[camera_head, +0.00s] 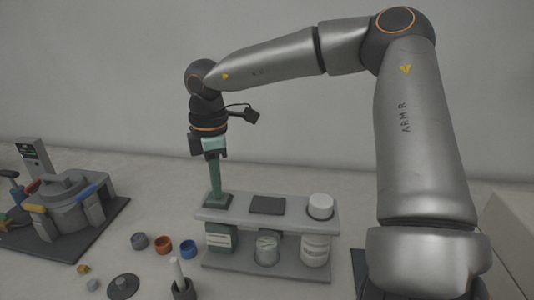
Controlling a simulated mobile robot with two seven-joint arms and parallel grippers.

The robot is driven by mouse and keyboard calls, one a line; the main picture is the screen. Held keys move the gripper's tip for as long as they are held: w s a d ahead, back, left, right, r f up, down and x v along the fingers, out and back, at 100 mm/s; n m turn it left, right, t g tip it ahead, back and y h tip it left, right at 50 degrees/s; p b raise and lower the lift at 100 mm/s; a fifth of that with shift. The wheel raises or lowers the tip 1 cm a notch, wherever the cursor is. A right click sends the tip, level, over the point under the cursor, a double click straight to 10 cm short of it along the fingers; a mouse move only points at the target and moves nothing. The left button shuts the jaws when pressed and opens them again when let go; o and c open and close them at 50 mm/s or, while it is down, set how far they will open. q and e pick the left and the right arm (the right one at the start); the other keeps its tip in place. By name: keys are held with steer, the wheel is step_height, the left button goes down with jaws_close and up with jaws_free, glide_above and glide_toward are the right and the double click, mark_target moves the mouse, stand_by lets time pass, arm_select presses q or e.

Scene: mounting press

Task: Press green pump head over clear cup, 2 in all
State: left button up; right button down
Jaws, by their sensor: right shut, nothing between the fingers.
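My right gripper (212,154) hangs pointing down above the left end of a grey two-level stand, its fingers shut with nothing between them. Directly below it, a slim green upright piece with a dark green base (217,200) stands on the stand's top shelf; its upper end meets the gripper in the picture, and I cannot tell if they touch. I cannot tell for sure whether this is a green pump head. A clear-looking cup with a pale label (267,248) stands on the lower level, under the middle. My left gripper is out of view.
A grey press-like device (72,205) is at left. Small coloured rings (163,244) and a dark holder with a white rod (183,288) lie in front.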

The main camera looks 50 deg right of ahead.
steer(key=shift+r+p, duration=0.75)
steer(key=shift+r, duration=0.85)
step_height(320, 180, up, 6)
steer(key=p, duration=0.3)
steer(key=shift+p, duration=0.35)
